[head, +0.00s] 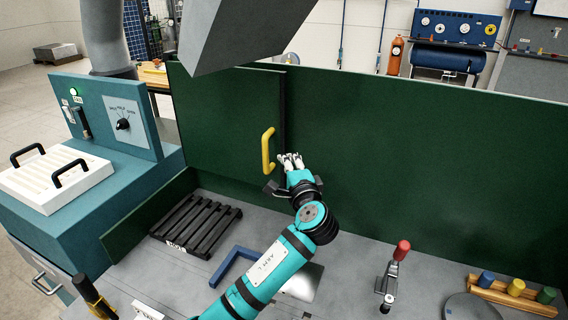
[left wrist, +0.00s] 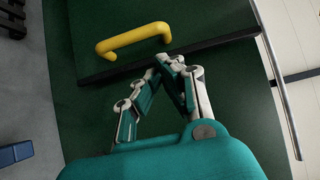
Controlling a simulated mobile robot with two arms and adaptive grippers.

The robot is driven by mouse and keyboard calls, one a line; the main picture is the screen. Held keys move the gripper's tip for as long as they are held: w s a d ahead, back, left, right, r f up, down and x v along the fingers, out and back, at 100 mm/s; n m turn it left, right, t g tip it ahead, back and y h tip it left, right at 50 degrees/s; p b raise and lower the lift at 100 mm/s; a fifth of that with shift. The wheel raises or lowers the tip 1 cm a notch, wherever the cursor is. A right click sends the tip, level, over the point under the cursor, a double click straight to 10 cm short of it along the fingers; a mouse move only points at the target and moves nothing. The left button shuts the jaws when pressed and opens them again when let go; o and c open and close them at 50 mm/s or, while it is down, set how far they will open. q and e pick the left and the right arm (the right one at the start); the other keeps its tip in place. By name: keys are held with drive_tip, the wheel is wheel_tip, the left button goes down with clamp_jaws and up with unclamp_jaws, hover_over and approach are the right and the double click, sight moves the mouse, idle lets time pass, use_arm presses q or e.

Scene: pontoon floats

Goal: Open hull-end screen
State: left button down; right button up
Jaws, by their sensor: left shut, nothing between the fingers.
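The green hull-end screen (head: 225,115) stands upright at the back left of the bench, with a dark vertical edge at its right side. Its yellow handle (head: 267,151) is mounted near that edge. The handle also shows in the left wrist view (left wrist: 133,40), just beyond the fingers. My left gripper (head: 291,160) is shut and empty, just right of the handle in the head view and apart from it. In the left wrist view its fingertips (left wrist: 166,62) meet below and right of the handle. My right gripper is not in view.
A larger green panel (head: 420,160) runs along the back to the right. A grey hood (head: 235,35) hangs above. On the bench are a black slatted rack (head: 197,225), a blue angle piece (head: 232,264), a red-handled clamp (head: 392,275) and coloured pegs (head: 516,287). A teal control box (head: 118,120) stands left.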

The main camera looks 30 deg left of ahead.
use_arm(q)
wheel_tip(320, 180, down, 5)
drive_tip(key=b, duration=0.8)
approach(276, 151)
drive_tip(key=x, duration=0.4)
drive_tip(key=shift+w+a+f, duration=0.1)
drive_tip(key=shift+w+a, duration=0.05)
drive_tip(key=shift+w, duration=0.05)
drive_tip(key=shift+w+a, duration=0.35)
drive_tip(key=shift+w, duration=0.1)
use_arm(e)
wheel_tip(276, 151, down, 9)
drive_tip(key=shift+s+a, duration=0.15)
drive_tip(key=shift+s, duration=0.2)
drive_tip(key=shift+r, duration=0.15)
